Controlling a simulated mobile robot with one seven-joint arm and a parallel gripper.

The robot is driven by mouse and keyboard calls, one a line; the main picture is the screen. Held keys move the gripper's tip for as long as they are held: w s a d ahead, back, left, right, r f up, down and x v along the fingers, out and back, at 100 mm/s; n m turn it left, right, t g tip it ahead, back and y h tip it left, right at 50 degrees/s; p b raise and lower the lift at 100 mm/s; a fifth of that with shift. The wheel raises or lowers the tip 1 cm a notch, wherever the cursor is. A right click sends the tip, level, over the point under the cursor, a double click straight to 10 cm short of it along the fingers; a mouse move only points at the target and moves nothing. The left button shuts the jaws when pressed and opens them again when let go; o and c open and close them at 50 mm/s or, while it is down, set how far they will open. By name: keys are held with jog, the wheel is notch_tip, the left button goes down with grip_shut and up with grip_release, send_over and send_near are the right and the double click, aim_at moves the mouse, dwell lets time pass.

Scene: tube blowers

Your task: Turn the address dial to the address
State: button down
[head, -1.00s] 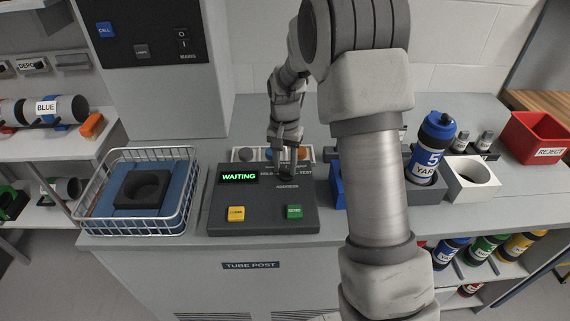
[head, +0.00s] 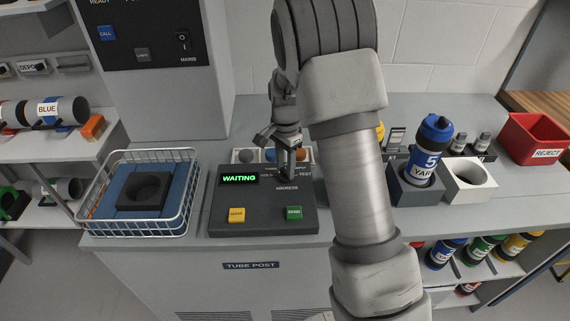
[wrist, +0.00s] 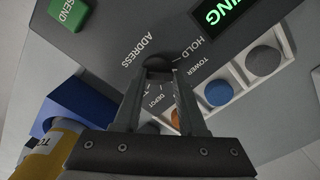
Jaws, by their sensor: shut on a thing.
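The address dial (wrist: 158,66) is a dark round knob on the sloped grey console (head: 225,215), above the word ADDRESS. My gripper (wrist: 160,82) is shut on the dial, with one finger on each side of it in the wrist view. In the head view my gripper (head: 289,175) comes down on the dial from above and hides most of it. HOLD, TOWER and DEPOT can be read around the dial; other labels are partly covered. I cannot tell which label the dial points to. The green display (head: 239,178) reads WAITING.
A yellow button (head: 236,215) and a green SEND button (head: 294,213) sit low on the console. A wire basket (head: 185,215) stands left.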

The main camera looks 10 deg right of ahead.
aim_at(285, 170)
jog(key=shift+m, duration=0.3)
jog(key=shift+c, duration=2.3)
grip_release()
notch_tip(285, 170, up, 17)
jog(key=p, duration=0.1)
jog(key=shift+r+p, duration=0.2)
jog(key=shift+p, duration=0.2)
